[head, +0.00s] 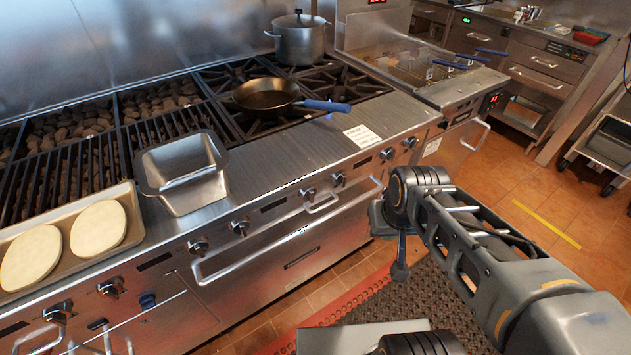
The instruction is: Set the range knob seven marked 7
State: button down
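Several dark knobs line the front panel of the range (300,235). A pair (307,194) and (338,179) sits mid-panel. Another pair (387,154) and (410,142) is at the right end. Two more knobs (198,246) and (239,228) are left of centre, and others (112,287) are at the far left. I cannot read a 7 on any of them. My gripper (399,268) seems to hang at the end of my arm, in front of the range and below the right-hand knobs. It appears apart from the panel; its fingers are not clear.
A metal pan (183,185) and a tray (130,195) with pale flat rounds rest by the grill. A blue-handled skillet (267,95) and a pot (299,42) are on the burners. Bar handles (295,241) stick out below the panel. A fryer (415,70) stands right; tiled floor is open.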

aim_at(308, 193)
jog(key=u, duration=0.45)
jog(key=k, duration=1)
jog(key=u, duration=0.5)
jog(key=i, duration=0.6)
jog(key=u, duration=0.3)
